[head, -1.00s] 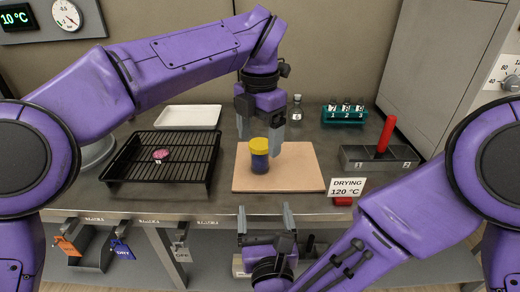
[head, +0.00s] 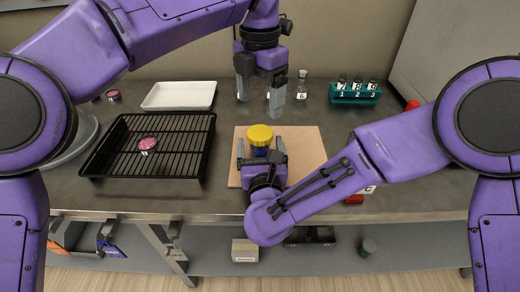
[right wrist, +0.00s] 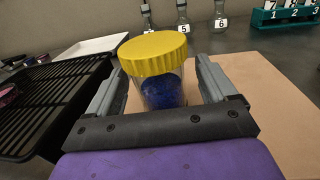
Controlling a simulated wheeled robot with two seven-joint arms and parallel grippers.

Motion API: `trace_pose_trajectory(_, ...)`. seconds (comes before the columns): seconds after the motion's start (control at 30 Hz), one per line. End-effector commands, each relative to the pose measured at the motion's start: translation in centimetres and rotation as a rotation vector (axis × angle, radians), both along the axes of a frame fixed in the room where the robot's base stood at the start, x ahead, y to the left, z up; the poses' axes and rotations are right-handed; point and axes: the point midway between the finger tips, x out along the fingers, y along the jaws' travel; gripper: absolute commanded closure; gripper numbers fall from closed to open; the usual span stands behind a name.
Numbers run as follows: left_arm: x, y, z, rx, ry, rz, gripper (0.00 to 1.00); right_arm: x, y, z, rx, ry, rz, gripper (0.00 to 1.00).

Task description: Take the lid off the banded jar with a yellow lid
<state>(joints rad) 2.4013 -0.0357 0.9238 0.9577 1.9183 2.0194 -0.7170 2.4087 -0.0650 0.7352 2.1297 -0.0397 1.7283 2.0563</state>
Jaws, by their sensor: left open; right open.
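The jar (head: 260,151) with a yellow lid (head: 260,133) stands upright on a tan board, the lid on top. In the right wrist view the jar (right wrist: 160,92) is clear with dark blue contents, and its ribbed yellow lid (right wrist: 153,55) is fully visible. My right gripper (head: 260,145) is open, with one finger on each side of the jar; gaps show between fingers and jar in the wrist view. My left gripper (head: 259,99) is open and empty, above and behind the jar. The jar's lower part is hidden by my right gripper.
A black wire rack (head: 183,150) with a pink dish (head: 148,144) stands left of the tan board (head: 308,160). Behind are a white tray (head: 179,96), flasks (head: 302,86) and a teal rack (head: 355,95) of numbered bottles. The counter's front edge runs just below the board.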

Motion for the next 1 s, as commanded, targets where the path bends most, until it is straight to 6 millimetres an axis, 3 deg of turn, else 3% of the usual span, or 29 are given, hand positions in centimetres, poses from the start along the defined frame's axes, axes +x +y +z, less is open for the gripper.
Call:
trace_pose_trajectory(0.1, -0.01, -0.01, 0.03, 0.000, 0.000, 0.000, 0.17, 0.94, 0.08, 0.00, -0.001, 0.000, 0.000, 0.15)
trace_pose_trajectory(0.37, -0.01, -0.01, 0.02, 0.000, 0.000, 0.000, 0.17, 1.13, 0.12, -0.01, -0.001, 0.001, 0.001, 0.15)
trace_pose_trajectory(0.63, -0.01, -0.01, 0.02, 0.000, 0.000, 0.000, 0.17, 1.12, 0.10, 0.00, -0.001, 0.000, 0.001, 1.00)
trace_pose_trajectory(0.83, -0.01, -0.01, 0.02, 0.000, -0.001, -0.156, 0.17, 1.12, 0.10, 0.02, -0.001, 0.000, 0.001, 1.00)
trace_pose_trajectory(1.0, -0.04, -0.06, 0.02, -0.002, 0.000, -0.621, 0.17, 1.12, 0.10, 0.02, -0.001, 0.000, 0.001, 1.00)
